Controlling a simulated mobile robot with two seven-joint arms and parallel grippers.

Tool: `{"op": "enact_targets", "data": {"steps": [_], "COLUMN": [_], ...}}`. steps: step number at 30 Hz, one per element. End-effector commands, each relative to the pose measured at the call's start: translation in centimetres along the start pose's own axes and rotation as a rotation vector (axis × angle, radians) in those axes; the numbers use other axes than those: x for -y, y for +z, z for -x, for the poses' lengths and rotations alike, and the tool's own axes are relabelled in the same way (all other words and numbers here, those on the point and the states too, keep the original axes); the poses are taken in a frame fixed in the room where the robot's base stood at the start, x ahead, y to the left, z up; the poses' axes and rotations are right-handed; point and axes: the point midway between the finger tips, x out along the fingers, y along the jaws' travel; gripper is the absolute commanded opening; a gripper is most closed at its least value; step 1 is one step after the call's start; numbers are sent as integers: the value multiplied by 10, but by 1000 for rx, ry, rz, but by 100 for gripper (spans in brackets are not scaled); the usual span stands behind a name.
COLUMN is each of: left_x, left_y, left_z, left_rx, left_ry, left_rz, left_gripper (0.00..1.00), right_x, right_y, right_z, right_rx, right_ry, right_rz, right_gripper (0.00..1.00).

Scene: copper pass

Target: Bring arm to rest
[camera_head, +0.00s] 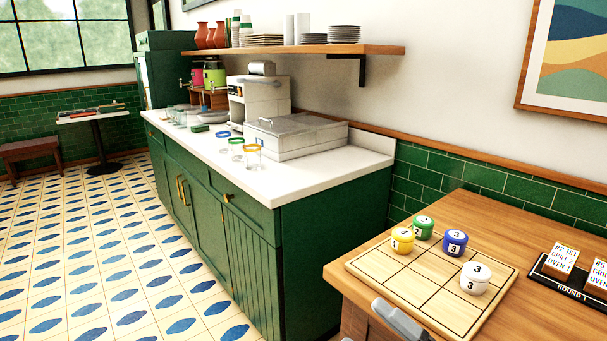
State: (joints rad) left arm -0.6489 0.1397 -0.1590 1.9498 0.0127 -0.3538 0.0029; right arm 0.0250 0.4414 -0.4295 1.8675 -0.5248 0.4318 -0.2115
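A grey part (401,321) pokes in at the bottom edge, in front of the wooden table. It slants up and left and looks like the end of my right arm, but its fingers cannot be made out. It overlaps the near edge of the light wooden grid board (420,286) in the picture; whether it touches is unclear. My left gripper is not in view. On the board stand a yellow ball (402,240), a green ball (423,227), a blue ball (454,243) and a white ball (474,278), with number labels.
A dark rack (570,292) with printed tiles lies on the wooden table (500,215) at right. The green cabinet counter (290,184) carries glasses and a lidded steel box (297,135). A shelf (330,49) hangs above.

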Motion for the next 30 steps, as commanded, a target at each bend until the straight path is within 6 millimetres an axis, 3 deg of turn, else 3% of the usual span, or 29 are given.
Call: {"op": "enact_targets", "data": {"steps": [3, 8, 12, 16, 21, 27, 29, 30], "left_x": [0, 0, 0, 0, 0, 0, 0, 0], "left_y": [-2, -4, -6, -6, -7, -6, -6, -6], "left_z": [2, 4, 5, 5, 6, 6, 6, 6], "left_rx": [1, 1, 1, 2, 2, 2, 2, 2], "left_ry": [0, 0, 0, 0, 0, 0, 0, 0], "left_rz": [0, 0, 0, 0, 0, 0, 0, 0], "left_gripper": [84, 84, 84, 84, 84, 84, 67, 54], "right_x": [29, 84, 136, 169, 187, 189, 189, 189], "right_y": [27, 51, 48, 33, 20, 18, 19, 19], "right_z": [34, 103, 172, 221, 249, 251, 251, 251], "right_rx": [268, 645, 947, 1146, 1260, 1269, 1269, 1268], "right_ry": [22, 29, 25, 19, 14, 12, 12, 12], "right_rz": [-265, -621, -897, -1075, -1176, -1184, -1183, -1182], "right_gripper": [83, 83, 83, 83, 83, 83, 67, 54]}}
